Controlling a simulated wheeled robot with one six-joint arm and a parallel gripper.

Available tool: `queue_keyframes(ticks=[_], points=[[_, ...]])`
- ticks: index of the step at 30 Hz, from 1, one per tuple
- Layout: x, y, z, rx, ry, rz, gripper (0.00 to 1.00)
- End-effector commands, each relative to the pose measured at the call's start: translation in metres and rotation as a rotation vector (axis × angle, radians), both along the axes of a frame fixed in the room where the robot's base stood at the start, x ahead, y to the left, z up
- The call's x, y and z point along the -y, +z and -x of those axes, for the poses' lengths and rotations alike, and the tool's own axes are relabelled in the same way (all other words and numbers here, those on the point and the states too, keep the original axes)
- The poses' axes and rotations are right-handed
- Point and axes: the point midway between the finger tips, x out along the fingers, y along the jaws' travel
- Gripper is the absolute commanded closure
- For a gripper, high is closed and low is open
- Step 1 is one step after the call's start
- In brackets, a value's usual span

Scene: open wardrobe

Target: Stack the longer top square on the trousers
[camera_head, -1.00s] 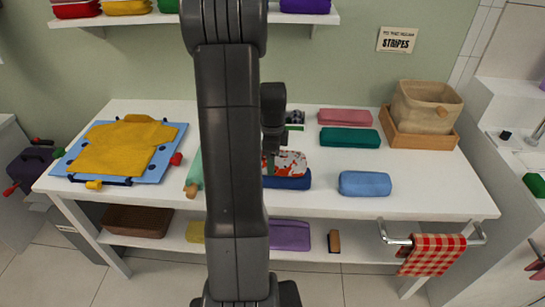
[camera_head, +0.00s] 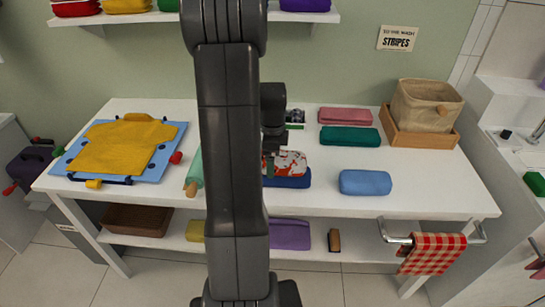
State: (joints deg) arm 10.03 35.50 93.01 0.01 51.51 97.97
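Several folded cloth squares lie on the white table. A white, red and grey patterned square (camera_head: 290,163) rests on a dark blue folded piece (camera_head: 292,182) near the middle. A light blue square (camera_head: 365,182) lies to its right. A dark green square (camera_head: 350,137) and a pink one (camera_head: 345,116) lie behind. I cannot tell which piece is the trousers. My gripper (camera_head: 270,165) points down at the left edge of the patterned square. My arm hides most of its fingers, and I cannot tell whether it touches or grips the square.
A yellow shirt (camera_head: 118,147) lies on a blue folding board (camera_head: 63,165) at left. A beige basket (camera_head: 425,105) stands in a wooden tray at back right. A checked towel (camera_head: 430,253) hangs at the front. The right front tabletop is clear.

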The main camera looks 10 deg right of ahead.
Motion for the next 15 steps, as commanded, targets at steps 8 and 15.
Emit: queue_keyframes(ticks=[8, 15], points=[[0.0, 0.0, 0.0, 0.0, 0.0, 0.0, 0.05], [0.0, 0.012, 0.0, 0.002, 0.0, 0.001, 0.05]])
